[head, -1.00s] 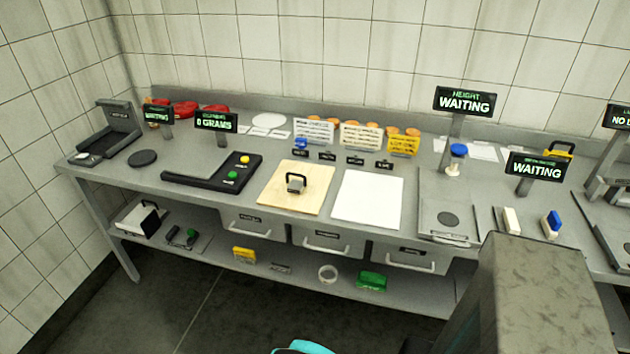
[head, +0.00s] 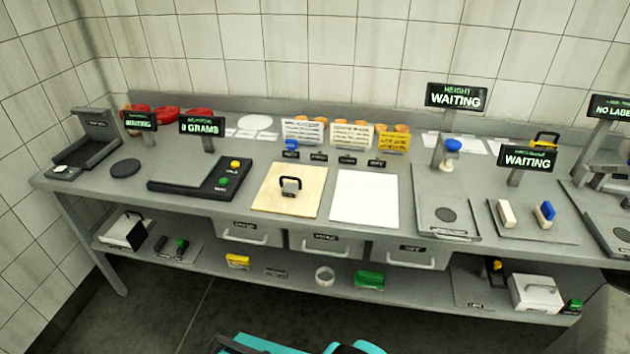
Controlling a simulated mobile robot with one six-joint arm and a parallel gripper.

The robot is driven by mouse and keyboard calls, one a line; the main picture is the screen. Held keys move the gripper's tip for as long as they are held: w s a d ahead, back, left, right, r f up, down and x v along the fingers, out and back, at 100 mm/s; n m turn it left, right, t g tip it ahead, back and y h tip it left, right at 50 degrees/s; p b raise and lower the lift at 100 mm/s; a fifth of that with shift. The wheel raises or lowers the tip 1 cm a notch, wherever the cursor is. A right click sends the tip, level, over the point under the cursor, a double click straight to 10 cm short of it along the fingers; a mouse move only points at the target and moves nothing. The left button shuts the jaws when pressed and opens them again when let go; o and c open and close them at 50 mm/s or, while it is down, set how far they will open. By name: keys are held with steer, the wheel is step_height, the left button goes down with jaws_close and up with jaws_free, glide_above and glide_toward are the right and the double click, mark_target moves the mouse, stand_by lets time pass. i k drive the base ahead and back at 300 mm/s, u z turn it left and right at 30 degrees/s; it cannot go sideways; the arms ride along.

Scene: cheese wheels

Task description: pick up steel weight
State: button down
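A small grey metal block with a black loop handle, which looks like the steel weight (head: 290,187), stands upright on the pale wooden board (head: 305,206) at the middle of the bench. Nothing touches it from above. My gripper cannot be made out in the head view; only teal and dark parts, apparently of my own body, show at the bottom edge.
A black scale (head: 225,181) reading 0 grams lies left of the board, and a white sheet (head: 365,198) lies right of it. Signs on posts, such as the height sign (head: 456,97), rise from the bench. A grey block (head: 600,325) fills the lower right corner.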

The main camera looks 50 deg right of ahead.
mark_target(290, 190)
steer(key=u, duration=0.45)
steer(key=k, duration=0.15)
steer(key=z, duration=1.9)
steer(key=k, duration=0.9)
steer(key=u, duration=0.2)
steer(key=i, duration=0.65)
steer(key=z, duration=0.05)
